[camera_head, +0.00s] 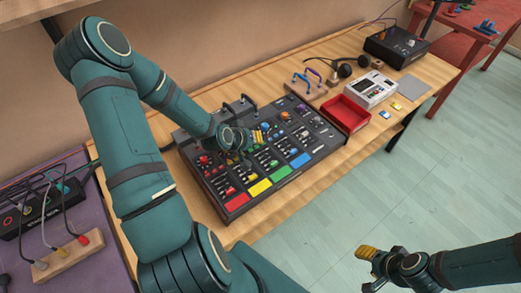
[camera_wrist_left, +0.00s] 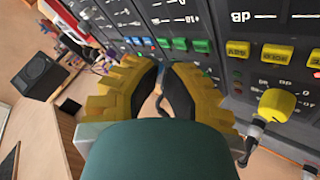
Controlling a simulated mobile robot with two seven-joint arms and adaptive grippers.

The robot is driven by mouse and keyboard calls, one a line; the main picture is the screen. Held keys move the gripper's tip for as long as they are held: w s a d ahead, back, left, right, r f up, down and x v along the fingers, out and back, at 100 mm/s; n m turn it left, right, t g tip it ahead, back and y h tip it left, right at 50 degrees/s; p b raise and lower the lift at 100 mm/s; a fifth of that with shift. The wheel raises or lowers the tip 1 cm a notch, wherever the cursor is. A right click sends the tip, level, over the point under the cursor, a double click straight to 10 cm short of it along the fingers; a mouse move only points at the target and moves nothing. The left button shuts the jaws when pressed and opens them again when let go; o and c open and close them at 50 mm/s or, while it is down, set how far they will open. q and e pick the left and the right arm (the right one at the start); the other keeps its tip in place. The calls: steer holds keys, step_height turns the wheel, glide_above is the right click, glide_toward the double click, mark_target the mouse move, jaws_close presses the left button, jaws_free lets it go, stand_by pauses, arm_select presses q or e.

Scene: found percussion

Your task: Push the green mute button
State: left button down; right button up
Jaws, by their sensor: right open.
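The mixing console (camera_head: 232,205) lies on the wooden table, with a row of large red, yellow, green and blue pads along its front. The large green pad (camera_head: 280,174) is uncovered. Small green buttons (camera_wrist_left: 190,45) show in the left wrist view, beyond and right of my left fingertips. I cannot read which green control is the mute. My left gripper (camera_head: 262,135) is over the middle of the console; in the left wrist view its yellow fingers (camera_wrist_left: 163,70) are close together with a narrow gap and nothing visible between them. My right gripper (camera_head: 373,266) is open and empty above the floor.
A red tray (camera_head: 346,113) and a white device (camera_head: 371,90) sit right of the console. A black box (camera_head: 396,46) stands at the table's far end. Yellow buttons (camera_wrist_left: 277,54) and a yellow knob (camera_wrist_left: 276,105) lie right of the left fingers. Floor at right is clear.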

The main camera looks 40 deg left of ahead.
mark_target(254, 150)
arm_select(q)
step_height(254, 150, up, 5)
steer(key=p, duration=0.3)
stand_by(0.4)
